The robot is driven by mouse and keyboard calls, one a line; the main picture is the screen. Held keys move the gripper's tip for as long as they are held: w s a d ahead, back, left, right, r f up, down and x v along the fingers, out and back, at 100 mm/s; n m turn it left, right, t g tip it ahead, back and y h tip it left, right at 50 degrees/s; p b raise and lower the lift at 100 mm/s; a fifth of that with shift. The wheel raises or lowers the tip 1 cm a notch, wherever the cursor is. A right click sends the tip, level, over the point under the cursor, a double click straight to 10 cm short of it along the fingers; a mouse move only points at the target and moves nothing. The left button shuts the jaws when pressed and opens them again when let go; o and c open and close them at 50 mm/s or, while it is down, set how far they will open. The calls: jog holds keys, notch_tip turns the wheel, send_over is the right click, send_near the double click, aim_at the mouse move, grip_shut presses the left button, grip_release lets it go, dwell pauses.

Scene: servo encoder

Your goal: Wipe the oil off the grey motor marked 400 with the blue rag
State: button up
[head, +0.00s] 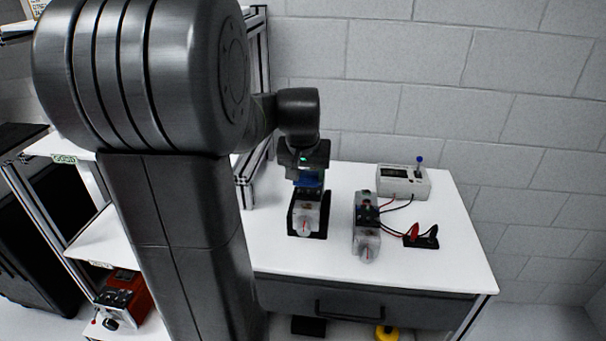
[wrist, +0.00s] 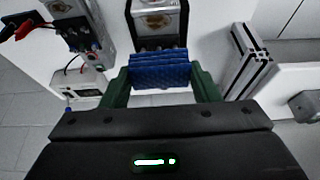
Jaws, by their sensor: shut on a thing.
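My gripper (head: 308,170) is shut on the folded blue rag (wrist: 160,72), which sits between its green fingers in the wrist view. The rag also shows as a small blue strip under the gripper in the head view. Just below it in the picture is a grey motor (head: 305,216) in a black holder; its end also shows beyond the rag in the wrist view (wrist: 157,22). Whether the rag touches this motor I cannot tell. A second grey motor (head: 367,238) stands to the right. No 400 mark or oil is readable on either motor.
A white meter box (head: 403,182) with a blue-topped knob stands at the back right of the white table (head: 300,256). Wires run near it, and red and black clips (head: 422,238) lie at the right. The front left of the tabletop is clear.

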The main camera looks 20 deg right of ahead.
aim_at(306, 185)
jog(key=shift+d+f+b, duration=0.1)
jog(key=shift+f+b, duration=1.8)
jog(key=shift+f, duration=0.6)
